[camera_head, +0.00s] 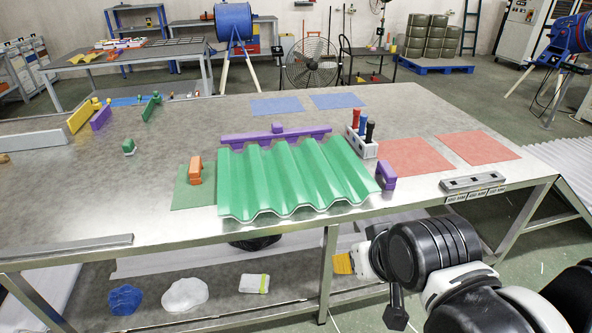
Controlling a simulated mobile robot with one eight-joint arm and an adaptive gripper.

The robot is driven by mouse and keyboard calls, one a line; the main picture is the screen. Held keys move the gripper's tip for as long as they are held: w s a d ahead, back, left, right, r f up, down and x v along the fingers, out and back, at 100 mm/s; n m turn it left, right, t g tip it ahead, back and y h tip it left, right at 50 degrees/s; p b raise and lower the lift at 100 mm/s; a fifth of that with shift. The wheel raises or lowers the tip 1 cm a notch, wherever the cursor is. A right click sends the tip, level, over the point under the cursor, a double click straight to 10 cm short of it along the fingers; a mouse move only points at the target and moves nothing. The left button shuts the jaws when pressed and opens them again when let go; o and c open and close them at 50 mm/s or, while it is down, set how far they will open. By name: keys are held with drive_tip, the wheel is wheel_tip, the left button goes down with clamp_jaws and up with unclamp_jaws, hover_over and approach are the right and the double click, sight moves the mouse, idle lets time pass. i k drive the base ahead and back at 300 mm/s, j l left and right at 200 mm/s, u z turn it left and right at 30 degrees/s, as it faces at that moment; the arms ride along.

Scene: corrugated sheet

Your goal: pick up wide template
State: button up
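A long purple piece with a small knob on top, which looks like the wide template (275,136), lies on the metal table behind the green corrugated sheet (295,178). It runs along the sheet's far edge; its lower front is partly hidden by the sheet. A short purple piece (386,176) stands at the sheet's right edge, and an orange piece (195,170) stands at its left. My gripper (364,261) is at the lower right, in front of the table's front edge and well apart from the purple piece. Its fingers do not show clearly.
A white holder (362,145) with red, blue and black-handled tools stands close to the long purple piece's right end. Red mats (415,157) lie right of it; blue mats (276,106) lie behind. A grey labelled block (473,183) sits near the right edge. The table's left middle is mostly clear.

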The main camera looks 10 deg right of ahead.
sight(291, 135)
drive_tip(key=i+j+z, duration=0.15)
drive_tip(key=i+j, duration=0.35)
drive_tip(key=i, duration=0.2)
drive_tip(key=i+j+z, duration=0.2)
drive_tip(key=i+j, duration=0.4)
drive_tip(key=i, duration=0.05)
